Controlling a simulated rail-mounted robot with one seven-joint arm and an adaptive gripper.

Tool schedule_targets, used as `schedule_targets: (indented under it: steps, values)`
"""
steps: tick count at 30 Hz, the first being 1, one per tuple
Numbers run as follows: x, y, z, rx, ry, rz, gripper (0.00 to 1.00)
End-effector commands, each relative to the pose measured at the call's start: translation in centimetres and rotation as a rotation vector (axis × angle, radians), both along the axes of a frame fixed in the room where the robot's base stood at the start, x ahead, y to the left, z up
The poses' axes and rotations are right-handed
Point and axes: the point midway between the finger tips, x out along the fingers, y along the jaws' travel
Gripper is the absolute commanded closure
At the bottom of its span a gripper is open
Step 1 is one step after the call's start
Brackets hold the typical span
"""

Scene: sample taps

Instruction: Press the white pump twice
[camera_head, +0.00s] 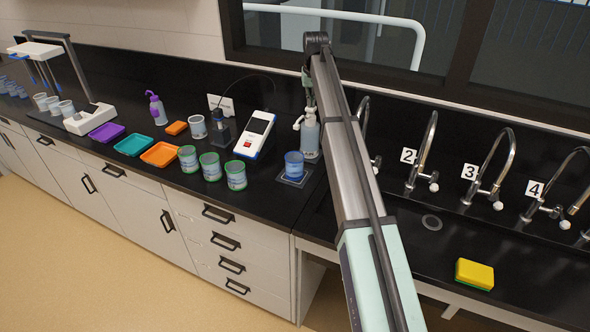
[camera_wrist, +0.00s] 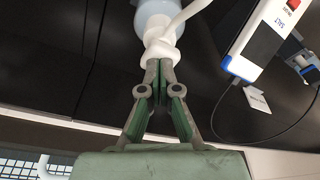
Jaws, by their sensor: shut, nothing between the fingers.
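The white pump (camera_head: 309,118) tops a pale blue-grey bottle (camera_head: 310,141) that stands upright at the back of the counter, left of the sink. In the wrist view, the white pump head (camera_wrist: 160,48) and its spout are close up, with the bottle (camera_wrist: 155,13) beyond. My gripper (camera_head: 309,103) points down right above the pump. In the wrist view, my gripper's fingertips (camera_wrist: 159,66) are together at the pump head, with nothing between them. I cannot tell if they touch it. My arm hides part of the area right of the bottle.
A blue cup (camera_head: 294,165) stands on a dark square pad in front of the bottle. A white-and-blue device (camera_head: 255,135) stands to the left, with several green-rimmed cups nearby. Numbered taps (camera_head: 423,150) line the sink at right. A yellow sponge (camera_head: 474,274) lies front right.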

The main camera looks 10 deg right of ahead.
Motion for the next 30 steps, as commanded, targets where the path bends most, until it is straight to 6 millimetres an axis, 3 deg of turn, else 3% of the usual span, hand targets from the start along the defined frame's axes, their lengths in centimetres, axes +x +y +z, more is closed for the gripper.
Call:
schedule_targets:
  steps: [13, 30]
  values:
    - [-0.1, 0.0, -0.4, 0.000, 0.004, 0.000, 1.00]
    - [-0.1, 0.0, 2.5, 0.000, 0.003, 0.000, 1.00]
